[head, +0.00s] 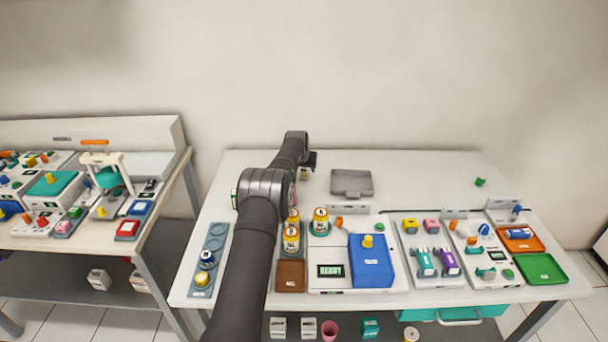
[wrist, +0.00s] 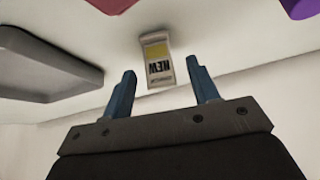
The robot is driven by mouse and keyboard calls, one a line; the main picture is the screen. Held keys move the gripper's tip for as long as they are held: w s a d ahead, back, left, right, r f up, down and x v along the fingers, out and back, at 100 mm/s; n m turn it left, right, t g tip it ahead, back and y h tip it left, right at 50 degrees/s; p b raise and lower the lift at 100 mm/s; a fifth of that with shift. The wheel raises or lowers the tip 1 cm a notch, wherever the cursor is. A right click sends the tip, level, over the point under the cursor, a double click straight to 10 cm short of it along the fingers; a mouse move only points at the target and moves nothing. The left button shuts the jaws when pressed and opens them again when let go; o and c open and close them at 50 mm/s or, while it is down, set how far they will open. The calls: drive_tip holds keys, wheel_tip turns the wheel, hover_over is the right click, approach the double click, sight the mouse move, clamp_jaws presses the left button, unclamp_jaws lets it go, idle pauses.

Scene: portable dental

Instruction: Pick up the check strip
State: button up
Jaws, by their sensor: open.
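A small flat packet (wrist: 157,62), pale with a yellow band and dark letters reading NEW upside down, shows in the wrist view; it looks like the check strip. It is on the white table top, and nothing in the picture covers it. My gripper (wrist: 161,68) is open, its two blue fingers left and right of the packet in the picture, with visible gaps on both sides. They do not grip it. In the head view my gripper (head: 311,160) is at the back of the table, and a tiny pale item (head: 305,174) shows just below it, too small to identify.
A grey tray (head: 352,183) lies close to the right of my gripper; it also shows in the wrist view (wrist: 40,75). Yellow-topped jars (head: 320,220) and a white device with a blue block (head: 371,262) stand nearer the front. The back right table is mostly clear.

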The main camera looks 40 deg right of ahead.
drive_tip(key=shift+c, duration=0.2)
drive_tip(key=c, duration=1)
